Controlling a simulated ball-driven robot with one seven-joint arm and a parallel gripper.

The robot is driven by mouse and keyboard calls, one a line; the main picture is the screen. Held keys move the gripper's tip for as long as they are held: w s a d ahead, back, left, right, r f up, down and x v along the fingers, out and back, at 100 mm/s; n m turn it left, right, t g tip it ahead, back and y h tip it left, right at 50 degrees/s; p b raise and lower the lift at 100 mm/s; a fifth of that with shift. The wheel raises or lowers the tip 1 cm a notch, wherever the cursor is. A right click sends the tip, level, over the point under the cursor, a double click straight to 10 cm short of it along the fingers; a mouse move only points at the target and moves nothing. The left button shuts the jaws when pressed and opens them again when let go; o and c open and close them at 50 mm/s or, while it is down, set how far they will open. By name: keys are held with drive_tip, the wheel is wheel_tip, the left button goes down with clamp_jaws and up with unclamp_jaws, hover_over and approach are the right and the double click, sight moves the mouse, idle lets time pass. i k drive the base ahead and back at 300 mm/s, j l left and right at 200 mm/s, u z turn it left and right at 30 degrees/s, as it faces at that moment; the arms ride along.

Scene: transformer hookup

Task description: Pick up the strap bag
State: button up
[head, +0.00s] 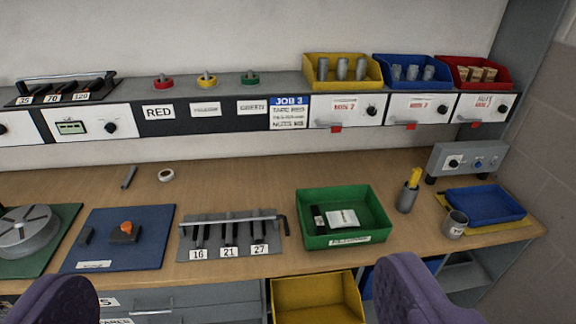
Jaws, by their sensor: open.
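A small white packet (342,219) lies flat in the green tray (372,232) on the bench, right of the middle. Several small tan packets (481,74) stand in the red bin (447,72) on the upper shelf at the right. I cannot tell which of these is the strap bag, as the print is too small to read. My gripper (238,292) shows as two purple fingers at the bottom edge. They are wide apart and empty, in front of the bench and short of the green tray.
A yellow bin (316,298) sits below the bench edge. The bench behind the tray is clear.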

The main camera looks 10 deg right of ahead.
sight(341, 218)
drive_tip(key=i+l+u, duration=0.15)
drive_tip(key=l, duration=0.2)
drive_tip(key=i+l+u, duration=0.35)
drive_tip(key=l, duration=0.35)
drive_tip(key=i+l+u, duration=0.15)
drive_tip(key=l, duration=0.3)
drive_tip(key=i+l+u, duration=0.2)
drive_tip(key=l, duration=0.2)
drive_tip(key=i+l+u, duration=0.25)
drive_tip(key=i+l, duration=0.3)
drive_tip(key=l, duration=0.1)
